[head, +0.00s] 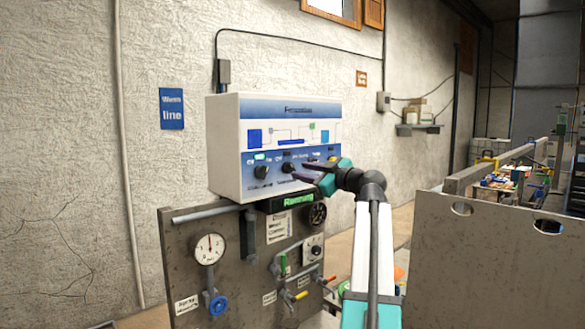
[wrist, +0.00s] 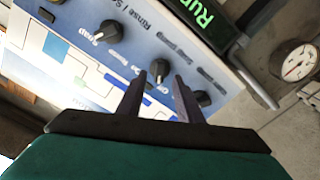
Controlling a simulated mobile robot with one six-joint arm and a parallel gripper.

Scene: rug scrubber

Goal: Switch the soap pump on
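The white and blue control box (head: 228,170) is mounted on the wall above a grey panel. A row of black rotary knobs runs along its lower front: the left knob (head: 262,171), the middle knob (head: 288,168), and another partly behind my gripper. Which knob is the soap pump I cannot read for certain. My gripper (head: 305,172) is at the front of the box, near the middle knob. In the wrist view my gripper (wrist: 160,82) is open, with a small black knob (wrist: 161,67) between or just beyond its fingertips. Contact cannot be told. Other knobs (wrist: 110,31) show on both sides.
A green-lit display (head: 298,200) reading "Running" sits under the box. The grey panel (head: 190,292) below carries a pressure gauge (head: 209,248), a blue valve wheel (head: 217,305) and coloured levers. A grey board (head: 480,280) stands at the right.

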